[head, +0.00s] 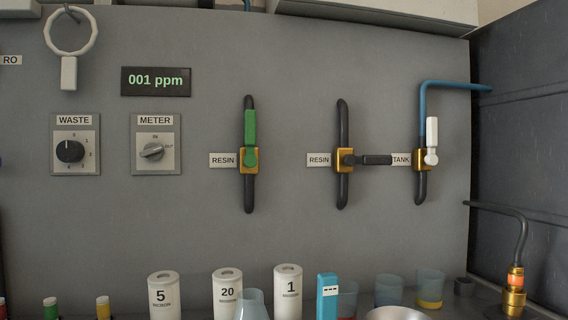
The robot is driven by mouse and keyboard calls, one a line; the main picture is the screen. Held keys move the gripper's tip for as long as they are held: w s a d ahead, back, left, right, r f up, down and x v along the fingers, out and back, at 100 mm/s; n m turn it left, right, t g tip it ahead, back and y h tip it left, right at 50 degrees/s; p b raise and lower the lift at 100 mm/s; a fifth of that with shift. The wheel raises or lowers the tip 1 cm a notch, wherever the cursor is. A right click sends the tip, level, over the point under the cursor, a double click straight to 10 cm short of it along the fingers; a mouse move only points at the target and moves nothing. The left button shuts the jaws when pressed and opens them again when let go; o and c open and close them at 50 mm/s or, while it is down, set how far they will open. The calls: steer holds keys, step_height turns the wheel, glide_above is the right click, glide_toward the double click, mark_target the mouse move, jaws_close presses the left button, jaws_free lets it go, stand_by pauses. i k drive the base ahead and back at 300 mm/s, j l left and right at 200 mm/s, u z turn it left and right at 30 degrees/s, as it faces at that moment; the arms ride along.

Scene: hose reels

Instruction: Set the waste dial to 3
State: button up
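The waste dial (70,151) is a black round knob on a pale square plate (92,171), under a label reading WASTE (74,120). It is on the grey wall panel at the left of the head view. Small numerals ring the knob, with what looks like a 0 at the top; most are too small to read surely. I cannot tell which numeral the knob points at. My gripper is not in view, and nothing covers the dial.
The METER knob (151,150) is just right of the dial. A ring wrench-like handle (69,72) hangs above it. A display (156,81) reads 001 ppm. Valves with green (250,128), black (375,160) and white (432,135) handles are farther right. Canisters (164,294) and cups stand below.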

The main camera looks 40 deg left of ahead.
mark_target(66, 150)
steer(key=u, duration=2.7)
